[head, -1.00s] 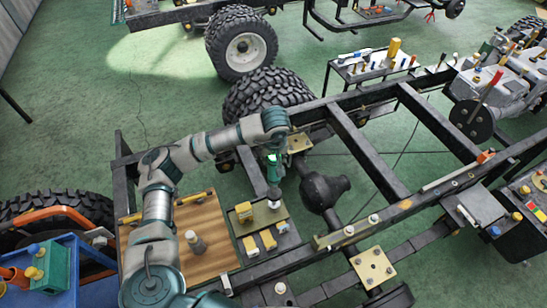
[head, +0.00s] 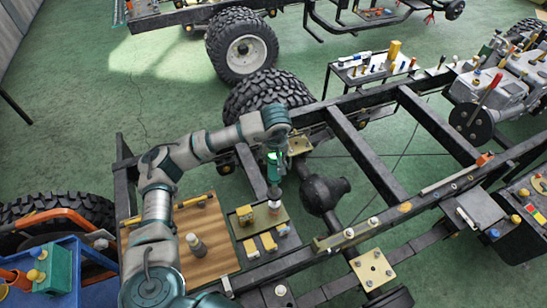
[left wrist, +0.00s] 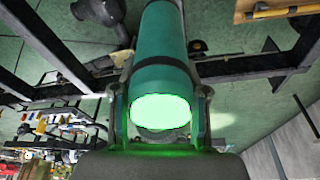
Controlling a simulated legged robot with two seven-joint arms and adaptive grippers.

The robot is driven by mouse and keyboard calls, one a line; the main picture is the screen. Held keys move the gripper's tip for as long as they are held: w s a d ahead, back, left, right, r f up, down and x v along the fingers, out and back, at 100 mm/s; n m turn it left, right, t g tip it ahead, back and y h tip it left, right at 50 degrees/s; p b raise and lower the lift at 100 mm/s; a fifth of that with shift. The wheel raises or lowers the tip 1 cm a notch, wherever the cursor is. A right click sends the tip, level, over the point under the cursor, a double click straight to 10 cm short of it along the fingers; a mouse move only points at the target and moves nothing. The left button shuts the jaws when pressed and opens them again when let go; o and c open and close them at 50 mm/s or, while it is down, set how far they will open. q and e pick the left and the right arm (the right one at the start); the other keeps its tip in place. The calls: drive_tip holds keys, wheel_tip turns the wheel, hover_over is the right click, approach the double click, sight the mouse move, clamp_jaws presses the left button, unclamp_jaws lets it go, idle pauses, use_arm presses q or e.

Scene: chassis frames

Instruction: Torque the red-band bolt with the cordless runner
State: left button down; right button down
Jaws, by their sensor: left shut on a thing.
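The cordless runner is a green cylinder with a lit green end, held by my left gripper (left wrist: 160,118) in the left wrist view. In the head view the runner (head: 273,172) hangs upright below my left arm, its tip pointing down at an olive plate (head: 247,228). My left gripper is shut around it. A bolt head (head: 274,204) shows at the runner's tip on the plate. I cannot tell whether the tip is seated on it, and its band colour is too small to make out. My right gripper is not in view.
Black chassis rails (head: 365,160) run around. A blue cart (head: 60,290) stands lower left. Green floor is open at upper left.

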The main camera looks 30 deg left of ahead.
use_arm(q)
drive_tip(key=shift+r, duration=0.3)
